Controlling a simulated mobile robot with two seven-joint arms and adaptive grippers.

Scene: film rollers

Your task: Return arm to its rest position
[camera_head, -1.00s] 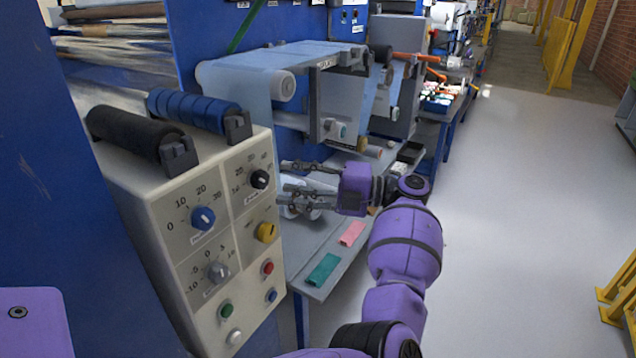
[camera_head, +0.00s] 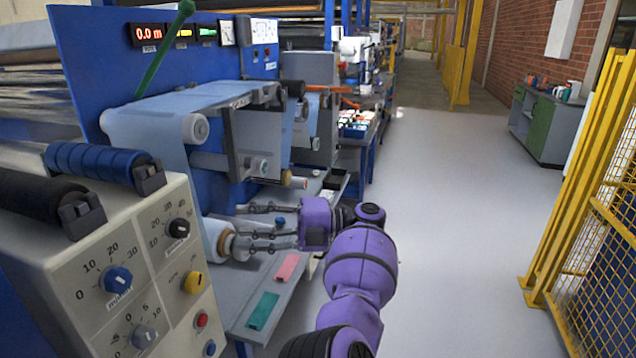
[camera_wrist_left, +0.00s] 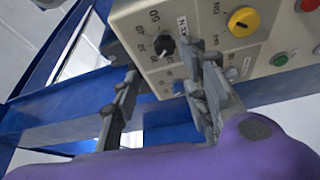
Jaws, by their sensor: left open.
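My left gripper (camera_head: 262,228) is open and empty in the head view, its fingers pointing left over the grey shelf (camera_head: 262,262) of the machine. The fingers show near a white roll (camera_head: 214,240) with a brown core; whether they touch it I cannot tell. My purple left arm (camera_head: 357,268) rises from the bottom of the view. In the left wrist view the spread fingers (camera_wrist_left: 160,98) have nothing between them, with the control panel (camera_wrist_left: 225,45) beyond. My right gripper is not in view.
The control panel with knobs (camera_head: 130,270) and the blue roller (camera_head: 95,160) stand at left. Teal (camera_head: 262,311) and pink (camera_head: 287,267) pieces lie on the shelf. A yellow fence (camera_head: 590,200) stands at right. The grey floor (camera_head: 450,200) between is clear.

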